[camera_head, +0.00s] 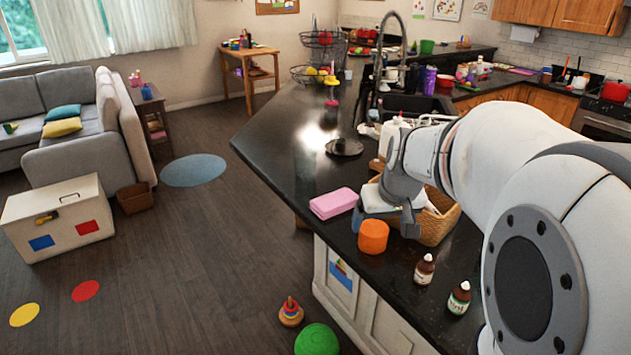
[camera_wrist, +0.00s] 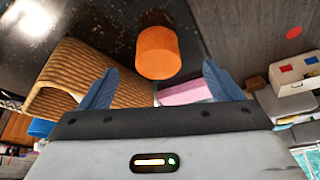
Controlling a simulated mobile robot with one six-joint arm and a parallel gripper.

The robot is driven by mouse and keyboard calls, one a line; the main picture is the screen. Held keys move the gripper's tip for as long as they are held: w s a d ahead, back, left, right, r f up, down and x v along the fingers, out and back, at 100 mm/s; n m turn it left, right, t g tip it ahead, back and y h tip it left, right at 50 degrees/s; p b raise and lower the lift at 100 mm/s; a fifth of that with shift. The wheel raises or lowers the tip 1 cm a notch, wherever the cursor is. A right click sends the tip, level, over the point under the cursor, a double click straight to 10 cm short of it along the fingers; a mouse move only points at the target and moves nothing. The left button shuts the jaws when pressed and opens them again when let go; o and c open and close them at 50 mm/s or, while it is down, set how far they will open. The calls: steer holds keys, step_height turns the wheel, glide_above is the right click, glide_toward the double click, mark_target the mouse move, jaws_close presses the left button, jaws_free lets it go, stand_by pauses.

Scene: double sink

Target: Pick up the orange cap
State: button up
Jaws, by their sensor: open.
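The orange cap (camera_head: 373,236) is a short, round orange cylinder on the dark countertop near its front edge. In the wrist view the orange cap (camera_wrist: 158,52) lies ahead of my gripper, between the lines of the two fingers and apart from them. My gripper (camera_head: 402,215) is above the counter, just right of the cap in the head view. Its blue-grey fingers (camera_wrist: 160,88) are spread wide with nothing between them in the wrist view.
A wicker basket (camera_head: 440,222) stands close behind my gripper. Two small brown bottles, one (camera_head: 424,269) nearer the cap and one (camera_head: 459,298) farther right, stand on the counter. The counter's front edge is close to the cap.

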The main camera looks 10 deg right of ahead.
mark_target(375, 230)
steer(key=x, duration=0.2)
steer(key=p+x, duration=0.1)
steer(key=x, duration=0.2)
steer(key=w+p+x, duration=0.1)
steer(key=x, duration=0.2)
steer(key=shift+d+r, duration=0.25)
steer(key=shift+d, duration=0.05)
steer(key=c, duration=1.1)
